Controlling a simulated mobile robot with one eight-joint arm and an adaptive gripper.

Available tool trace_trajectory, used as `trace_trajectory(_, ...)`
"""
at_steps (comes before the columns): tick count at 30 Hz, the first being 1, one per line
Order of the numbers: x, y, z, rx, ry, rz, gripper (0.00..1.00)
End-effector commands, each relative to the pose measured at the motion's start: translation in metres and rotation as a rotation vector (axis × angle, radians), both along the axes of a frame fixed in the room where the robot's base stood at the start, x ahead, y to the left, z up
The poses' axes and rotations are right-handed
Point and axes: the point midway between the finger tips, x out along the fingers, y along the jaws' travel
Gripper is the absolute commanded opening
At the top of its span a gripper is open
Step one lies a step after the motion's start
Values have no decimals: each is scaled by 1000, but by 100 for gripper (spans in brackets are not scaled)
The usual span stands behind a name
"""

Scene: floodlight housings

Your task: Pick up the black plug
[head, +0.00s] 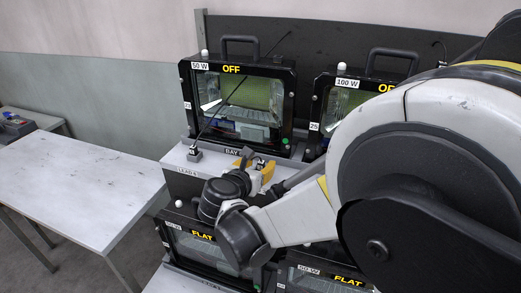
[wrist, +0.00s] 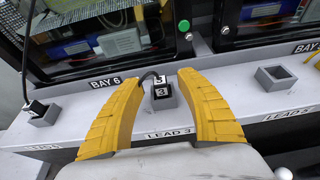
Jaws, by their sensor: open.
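A small black plug with white number labels (wrist: 160,84) sits in a grey holder on the ledge, with a dark cable at its left. My gripper (wrist: 159,78) is open, its two yellow fingers on either side of this plug with gaps visible between. In the head view my gripper (head: 257,165) is over the ledge below the 50 W unit. A second black plug (wrist: 37,107) sits in a grey holder to the left, its cable running upward. It also shows in the head view (head: 194,154).
An empty grey holder (wrist: 273,78) stands to the right on the ledge. Floodlight housings marked OFF (head: 238,98) stand behind the ledge; others marked FLAT (head: 200,238) are below. A bare white table (head: 75,180) is at left.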

Motion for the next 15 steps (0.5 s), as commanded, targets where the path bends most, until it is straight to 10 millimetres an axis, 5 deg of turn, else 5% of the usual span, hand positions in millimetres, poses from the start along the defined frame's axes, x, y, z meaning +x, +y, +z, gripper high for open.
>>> trace_trajectory(9, 15, -5, -5, 1, 0, 0, 43)
trace_trajectory(14, 15, -5, -5, 1, 0, 0, 0)
trace_trajectory(15, 15, -5, -5, 1, 0, 1, 0)
